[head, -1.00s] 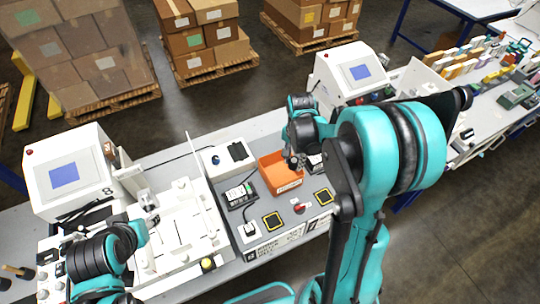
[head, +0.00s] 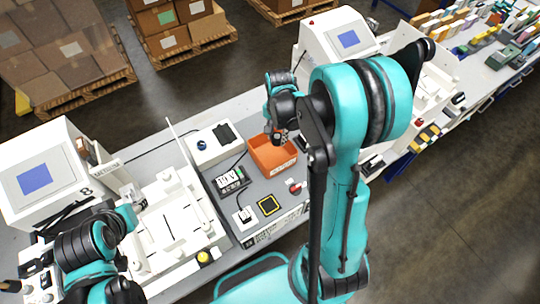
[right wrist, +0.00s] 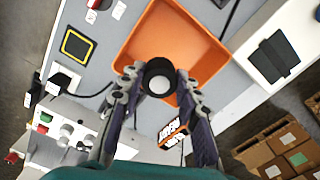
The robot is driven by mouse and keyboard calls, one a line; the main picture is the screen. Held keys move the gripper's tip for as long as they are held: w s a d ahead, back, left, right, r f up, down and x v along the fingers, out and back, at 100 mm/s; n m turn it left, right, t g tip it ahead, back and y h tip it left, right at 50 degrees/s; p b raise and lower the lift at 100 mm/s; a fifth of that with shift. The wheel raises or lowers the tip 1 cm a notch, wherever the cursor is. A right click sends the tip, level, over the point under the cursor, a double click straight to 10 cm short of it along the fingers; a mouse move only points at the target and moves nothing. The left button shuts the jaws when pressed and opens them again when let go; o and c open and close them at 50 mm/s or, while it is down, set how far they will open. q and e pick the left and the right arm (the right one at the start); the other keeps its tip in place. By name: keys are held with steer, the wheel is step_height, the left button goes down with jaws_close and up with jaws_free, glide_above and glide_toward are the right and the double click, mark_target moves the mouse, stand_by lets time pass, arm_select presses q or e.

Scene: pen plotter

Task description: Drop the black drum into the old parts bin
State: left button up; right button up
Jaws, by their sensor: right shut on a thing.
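The black drum (right wrist: 160,72) shows in the right wrist view as a short dark cylinder with a pale end face. My right gripper (right wrist: 158,88) is shut on it, with one finger on each side. The old parts bin is an orange open tray (right wrist: 150,42), seen behind the drum; its inside looks empty where visible. In the head view my right gripper (head: 279,134) is above the back part of the orange bin (head: 274,158), and the drum is hard to make out. My left arm is at lower left; its jaw state is unclear at the left gripper (head: 130,212).
A white box with a black top (head: 216,144) stands left of the bin. A dark device (head: 231,181) and a yellow-edged pad (head: 268,205) lie nearby on the grey bench. White plotters with screens (head: 35,178) (head: 345,38) stand on either side.

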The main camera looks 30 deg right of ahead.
steer(key=o, duration=1.1)
step_height(320, 180, up, 12)
steer(key=shift+f, duration=0.1)
